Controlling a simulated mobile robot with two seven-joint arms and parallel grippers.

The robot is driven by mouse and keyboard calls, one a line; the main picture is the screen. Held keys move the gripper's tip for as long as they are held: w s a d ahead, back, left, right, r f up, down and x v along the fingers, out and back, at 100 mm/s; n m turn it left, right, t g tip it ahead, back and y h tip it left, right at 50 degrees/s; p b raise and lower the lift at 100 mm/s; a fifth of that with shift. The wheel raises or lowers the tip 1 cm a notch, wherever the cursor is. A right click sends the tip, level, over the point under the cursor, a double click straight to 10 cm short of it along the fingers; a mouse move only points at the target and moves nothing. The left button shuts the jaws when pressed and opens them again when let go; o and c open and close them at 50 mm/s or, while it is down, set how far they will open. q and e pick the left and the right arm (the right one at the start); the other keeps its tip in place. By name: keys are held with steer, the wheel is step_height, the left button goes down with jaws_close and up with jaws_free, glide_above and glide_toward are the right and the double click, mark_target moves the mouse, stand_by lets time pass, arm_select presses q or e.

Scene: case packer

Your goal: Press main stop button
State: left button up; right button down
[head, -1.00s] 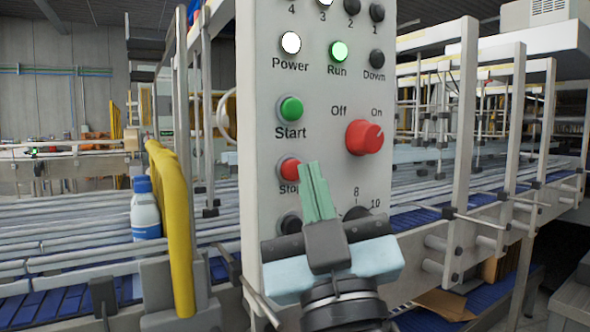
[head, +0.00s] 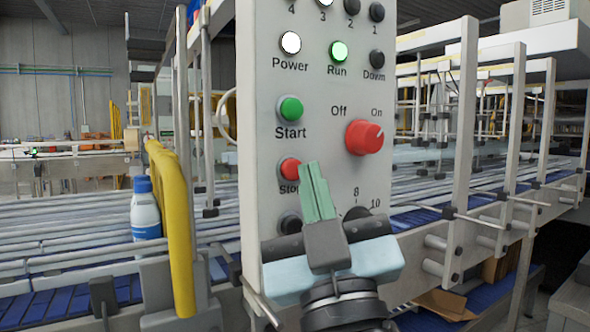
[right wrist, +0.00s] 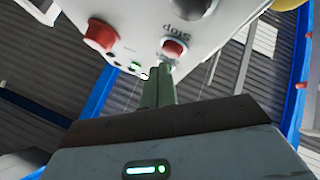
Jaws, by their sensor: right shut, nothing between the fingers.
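The control panel (head: 265,160) stands upright in the middle of the head view. Its red Stop button (head: 290,170) sits below the green Start button (head: 291,109) and left of the red Off/On knob (head: 364,137). The white Power lamp and green Run lamp (head: 339,51) are lit. My right gripper (head: 312,170) is shut and empty, its green fingers pointing up just right of the Stop button. In the right wrist view, the Stop button (right wrist: 173,48) shows just beyond the fingertips (right wrist: 158,75); I cannot tell whether they touch it. My left gripper is not in view.
A yellow guard bar (head: 172,220) and a white bottle with a blue cap (head: 145,212) stand left of the panel on the conveyor (head: 60,235). Metal posts (head: 464,120) and rails stand close on the right. A dark knob with numbers lies behind my right gripper.

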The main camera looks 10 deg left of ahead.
steer(key=shift+w+a, duration=0.1)
steer(key=shift+w, duration=0.05)
steer(key=shift+w+a, duration=0.2)
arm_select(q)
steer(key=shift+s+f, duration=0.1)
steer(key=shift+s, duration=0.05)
arm_select(e)
steer(key=shift+w+a, duration=0.25)
steer(key=shift+w, duration=0.15)
stand_by(1.1)
steer(key=shift+s, duration=0.1)
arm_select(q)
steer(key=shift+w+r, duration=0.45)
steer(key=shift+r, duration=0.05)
arm_select(e)
steer(key=shift+s+d, duration=0.55)
steer(key=shift+s, duration=0.1)
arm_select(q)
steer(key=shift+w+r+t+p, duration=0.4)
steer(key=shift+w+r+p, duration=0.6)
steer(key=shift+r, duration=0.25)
arm_select(e)
steer(key=s+d, duration=0.1)
steer(key=s, duration=0.1)
steer(key=s+d, duration=0.2)
